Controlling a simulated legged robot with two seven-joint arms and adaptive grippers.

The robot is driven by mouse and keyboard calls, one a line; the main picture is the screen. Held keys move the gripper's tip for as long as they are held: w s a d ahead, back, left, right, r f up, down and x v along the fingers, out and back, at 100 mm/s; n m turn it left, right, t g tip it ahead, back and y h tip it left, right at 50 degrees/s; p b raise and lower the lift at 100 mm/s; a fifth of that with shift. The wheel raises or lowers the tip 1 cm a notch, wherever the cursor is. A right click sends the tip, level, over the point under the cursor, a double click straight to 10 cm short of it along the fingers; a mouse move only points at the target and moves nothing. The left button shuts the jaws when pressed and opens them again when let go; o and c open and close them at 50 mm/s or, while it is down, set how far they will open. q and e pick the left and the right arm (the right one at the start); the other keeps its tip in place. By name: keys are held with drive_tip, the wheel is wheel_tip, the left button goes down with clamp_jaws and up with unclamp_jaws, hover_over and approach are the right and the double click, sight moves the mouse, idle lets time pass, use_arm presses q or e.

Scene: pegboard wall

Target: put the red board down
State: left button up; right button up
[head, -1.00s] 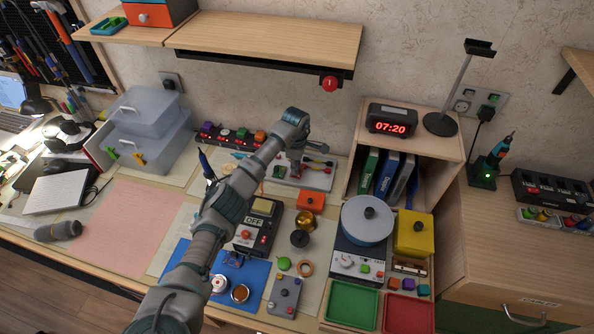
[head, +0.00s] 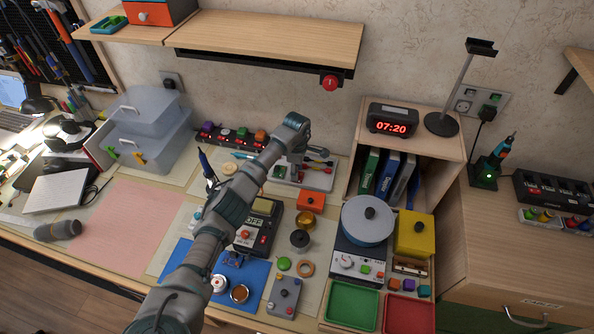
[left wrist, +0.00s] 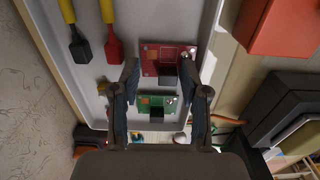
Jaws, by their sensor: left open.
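The red board (left wrist: 168,60) lies flat in a pale tray (left wrist: 180,20), just ahead of and between the fingertips of my left gripper (left wrist: 158,72). The jaws are open and apart, one finger on each side of the board's near part. I cannot tell whether either finger touches it. My right gripper is not in view.
A green board (left wrist: 155,103) lies beside the red one, nearer the gripper. A shelf (head: 260,45) hangs behind.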

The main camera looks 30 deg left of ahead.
use_arm(q)
wheel_tip(320, 180, up, 12)
drive_tip(key=p, duration=0.1)
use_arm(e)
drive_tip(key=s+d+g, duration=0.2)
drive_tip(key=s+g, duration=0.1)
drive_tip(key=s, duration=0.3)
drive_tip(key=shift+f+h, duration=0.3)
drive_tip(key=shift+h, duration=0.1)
